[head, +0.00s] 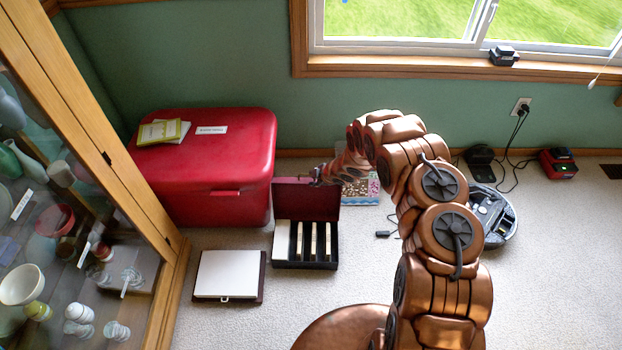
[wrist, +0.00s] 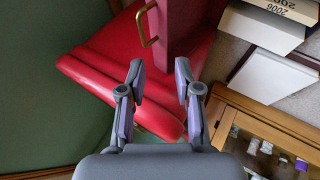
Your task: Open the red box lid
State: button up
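A large red box (head: 225,165) stands against the green wall in the head view, its lid shut. It also fills the left middle of the wrist view (wrist: 105,60). A smaller dark red case (head: 305,262) stands on the carpet before it, its lid (head: 308,200) raised upright; inside are several pale files. That lid also shows in the wrist view (wrist: 182,25), with a brass handle (wrist: 148,25). My gripper (wrist: 160,75) is open, nothing between its fingers. In the head view it is small, at the top edge of the raised lid; contact cannot be told.
Booklets (head: 163,131) and a white label (head: 212,130) lie on the red box. A white-topped flat case (head: 227,275) lies left of the small case. A glass cabinet (head: 100,200) borders the left. A robot vacuum (head: 495,215) and chargers sit right; carpet at lower right is clear.

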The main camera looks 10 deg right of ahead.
jog(key=v, duration=0.6)
jog(key=shift+r, duration=0.35)
jog(key=shift+s+d, duration=0.1)
jog(key=shift+c, duration=0.4)
